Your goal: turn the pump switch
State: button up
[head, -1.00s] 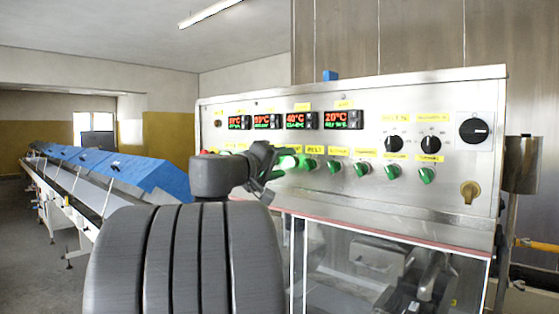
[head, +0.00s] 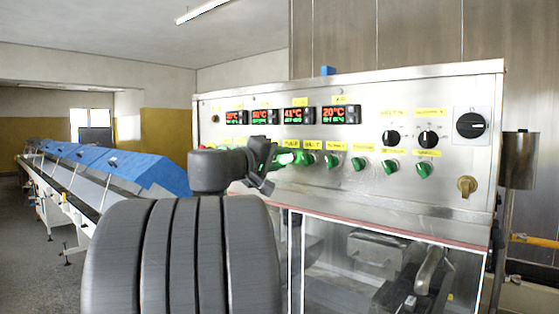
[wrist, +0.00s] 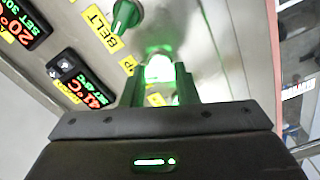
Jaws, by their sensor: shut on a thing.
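The pump switch (wrist: 159,68) is a round knob glowing bright green on the steel panel, between the fingertips of my gripper (wrist: 160,82) in the wrist view. The fingers are shut on it, one on each side, and hide much of it. Its yellow label is partly covered. In the head view my gripper (head: 270,165) reaches the left part of the knob row, and the lit switch (head: 285,157) shows just past it. Which way the switch is turned cannot be told.
The green BELT switch (wrist: 126,15) sits close beside it, with several more green knobs along the row. Temperature displays (head: 297,116) are above. A black dial (head: 470,125) and brass key switch (head: 467,186) are at right. A blue-covered conveyor (head: 110,165) stands left.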

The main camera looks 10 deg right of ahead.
jog(key=n, duration=0.6)
jog(key=n+p, duration=0.1)
jog(key=n, duration=0.3)
jog(key=shift+n, duration=0.4)
jog(key=shift+f, duration=0.1)
dwell(0.3)
jog(key=o, duration=1)
jog(key=b+v, duration=0.3)
jog(key=v, duration=1)
jog(key=shift+s+a, duration=0.25)
jog(key=shift+a, duration=0.05)
